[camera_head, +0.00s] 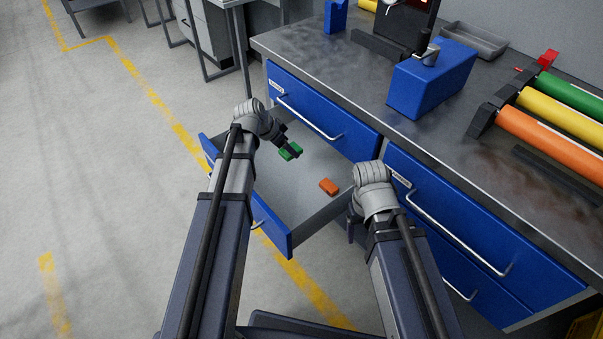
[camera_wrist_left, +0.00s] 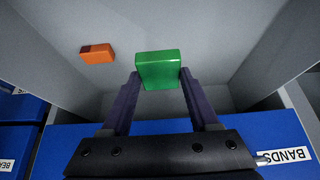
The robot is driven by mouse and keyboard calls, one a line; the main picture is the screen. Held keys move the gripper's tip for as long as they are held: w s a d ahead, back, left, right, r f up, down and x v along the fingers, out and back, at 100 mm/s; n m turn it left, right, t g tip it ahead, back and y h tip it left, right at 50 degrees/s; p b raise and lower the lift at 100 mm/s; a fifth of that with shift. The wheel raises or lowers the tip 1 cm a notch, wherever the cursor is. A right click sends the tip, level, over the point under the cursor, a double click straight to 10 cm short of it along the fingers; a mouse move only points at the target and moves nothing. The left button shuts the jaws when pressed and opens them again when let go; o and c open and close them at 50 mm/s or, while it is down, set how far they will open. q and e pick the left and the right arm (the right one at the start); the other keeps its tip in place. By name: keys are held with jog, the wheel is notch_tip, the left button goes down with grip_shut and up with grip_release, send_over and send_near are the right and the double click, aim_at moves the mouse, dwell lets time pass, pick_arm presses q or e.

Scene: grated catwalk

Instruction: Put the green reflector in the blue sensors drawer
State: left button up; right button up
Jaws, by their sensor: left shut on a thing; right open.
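The green reflector (camera_head: 290,151) is a small green block over the inside of an open drawer. It also shows between the fingertips in the left wrist view (camera_wrist_left: 158,70). My left gripper (camera_head: 288,148) is shut on it, pointing down into the drawer. How far it is above the drawer floor is hard to tell. The open drawer (camera_head: 272,233) has a blue front and grey inside; I cannot read its label. An orange block (camera_head: 328,186) lies on its floor, also in the wrist view (camera_wrist_left: 97,53). My right gripper (camera_head: 352,222) is open beside the drawer, mostly hidden by its wrist.
A closed blue drawer (camera_head: 322,110) sits above the open one; its label (camera_wrist_left: 287,155) reads BANDS. More closed blue drawers (camera_head: 470,235) stand to the right. The worktop (camera_head: 330,55) carries a blue box (camera_head: 430,80) and coloured rolls (camera_head: 552,112). The floor at left is clear.

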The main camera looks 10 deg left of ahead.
pick_arm(q)
jog(key=b, duration=0.6)
send_over(294, 173)
jog(key=s+a, duration=0.1)
jog(key=shift+s+a+f, duration=0.1)
jog(key=shift+f, duration=1.45)
jog(key=shift+s+a+f, duration=0.1)
jog(key=shift+f, duration=1.4)
jog(key=shift+f, duration=0.15)
notch_tip(294, 173, down, 3)
jog(key=b, duration=0.4)
jog(key=shift+f, duration=0.2)
jog(key=shift+f, duration=0.2)
jog(key=o, duration=1.3)
jog(key=shift+o, duration=0.2)
jog(key=shift+r, duration=0.1)
